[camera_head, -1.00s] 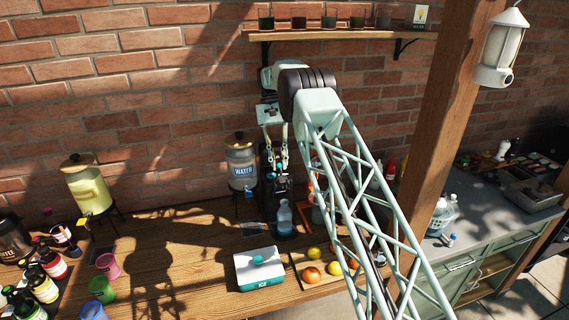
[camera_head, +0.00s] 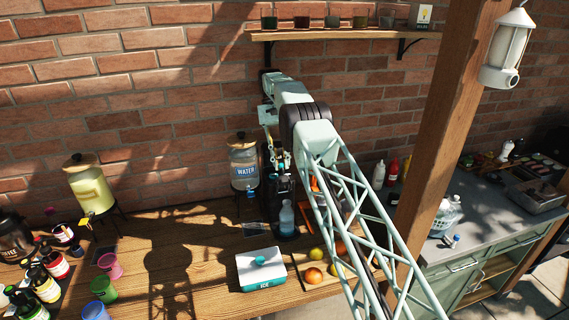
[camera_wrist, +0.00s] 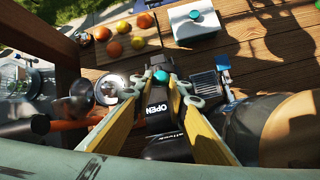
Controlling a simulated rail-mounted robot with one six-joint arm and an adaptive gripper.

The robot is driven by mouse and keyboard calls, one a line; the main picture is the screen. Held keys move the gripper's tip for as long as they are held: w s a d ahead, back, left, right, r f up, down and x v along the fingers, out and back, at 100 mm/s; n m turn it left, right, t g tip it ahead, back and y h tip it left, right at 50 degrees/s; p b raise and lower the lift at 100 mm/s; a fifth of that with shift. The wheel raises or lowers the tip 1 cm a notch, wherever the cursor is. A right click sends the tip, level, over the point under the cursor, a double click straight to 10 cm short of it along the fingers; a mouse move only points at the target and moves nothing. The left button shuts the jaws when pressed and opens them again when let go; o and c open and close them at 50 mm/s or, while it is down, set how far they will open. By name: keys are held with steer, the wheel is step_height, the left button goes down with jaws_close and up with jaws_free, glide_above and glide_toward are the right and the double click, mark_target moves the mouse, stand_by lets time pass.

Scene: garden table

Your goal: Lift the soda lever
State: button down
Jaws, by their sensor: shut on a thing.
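The black soda machine (camera_head: 268,188) stands against the brick wall, right of the water dispenser. Its black lever, marked OPEN (camera_wrist: 157,112), lies between my gripper's yellow fingers in the wrist view. My gripper (camera_wrist: 160,84) is shut on the lever, its grey fingertips at either side. In the head view my gripper (camera_head: 281,161) is at the upper part of the machine. A clear bottle (camera_head: 286,217) stands upright at the machine's front, and its teal cap (camera_wrist: 160,75) shows beyond the lever in the wrist view. My arm hides part of the machine's right side.
The water dispenser (camera_head: 243,166) stands close on the left. A white and teal ice box (camera_head: 261,270) and a tray with fruit (camera_head: 314,276) are in front. An orange-handled device (camera_wrist: 72,124) is beside the machine. A shelf with cups (camera_head: 340,35) hangs above.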

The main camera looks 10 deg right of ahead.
steer(key=shift+w+a, duration=0.2)
steer(key=shift+a, duration=0.15)
steer(key=c, duration=2.9)
jaws_free()
steer(key=o, duration=0.4)
steer(key=shift+w+a+f, duration=0.1)
steer(key=shift+a, duration=0.2)
steer(key=shift+c, duration=0.2)
steer(key=shift+d, duration=0.15)
steer(key=shift+d, duration=0.3)
steer(key=shift+s+d, duration=0.15)
steer(key=shift+s, duration=0.2)
